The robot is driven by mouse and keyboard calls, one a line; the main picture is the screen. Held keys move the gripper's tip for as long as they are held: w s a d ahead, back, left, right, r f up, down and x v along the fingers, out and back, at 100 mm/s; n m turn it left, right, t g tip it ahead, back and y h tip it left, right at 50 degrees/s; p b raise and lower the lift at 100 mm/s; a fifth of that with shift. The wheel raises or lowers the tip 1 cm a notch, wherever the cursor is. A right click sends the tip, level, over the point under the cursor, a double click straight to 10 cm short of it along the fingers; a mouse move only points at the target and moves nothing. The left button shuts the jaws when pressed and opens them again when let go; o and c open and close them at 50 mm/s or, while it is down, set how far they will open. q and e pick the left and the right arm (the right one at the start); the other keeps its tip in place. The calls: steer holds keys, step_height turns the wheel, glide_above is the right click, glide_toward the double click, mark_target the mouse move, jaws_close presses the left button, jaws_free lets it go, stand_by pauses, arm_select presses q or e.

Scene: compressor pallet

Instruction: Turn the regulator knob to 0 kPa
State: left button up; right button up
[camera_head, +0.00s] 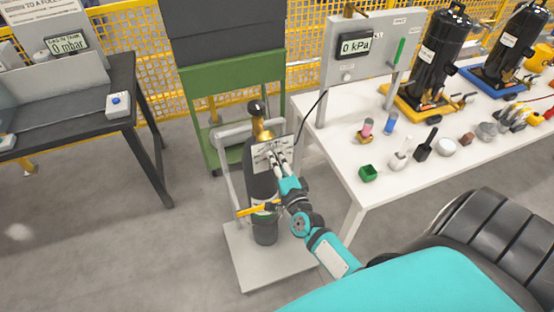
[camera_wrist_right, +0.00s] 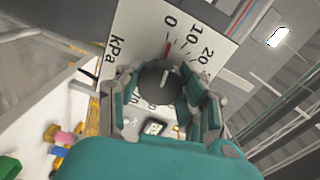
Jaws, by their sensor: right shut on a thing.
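The regulator's white dial plate (camera_head: 272,153) faces me on the dark gas cylinder (camera_head: 262,182), below a brass valve (camera_head: 261,126). In the right wrist view, the plate (camera_wrist_right: 133,30) reads kPa, with 0, 10 and 20 legible. The round dark grey regulator knob (camera_wrist_right: 157,84) sits at its middle. A red mark shows close to the 0, and a pale line on the knob points roughly toward it. My right gripper (camera_head: 277,162) reaches the plate; its teal fingers (camera_wrist_right: 160,92) are shut around the knob, hiding part of the lower scale. My left gripper is out of view.
The cylinder stands on a grey trolley (camera_head: 270,270) with a yellow strap (camera_head: 255,210). A white table (camera_head: 345,180) with small objects is to the right. A display (camera_head: 355,46) reads 0 kPa. A green cabinet (camera_head: 200,95) stands behind.

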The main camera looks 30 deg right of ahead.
steer(key=shift+n, duration=0.6)
steer(key=shift+f, duration=0.1)
steer(key=o, duration=1.2)
steer(key=v, duration=1.2)
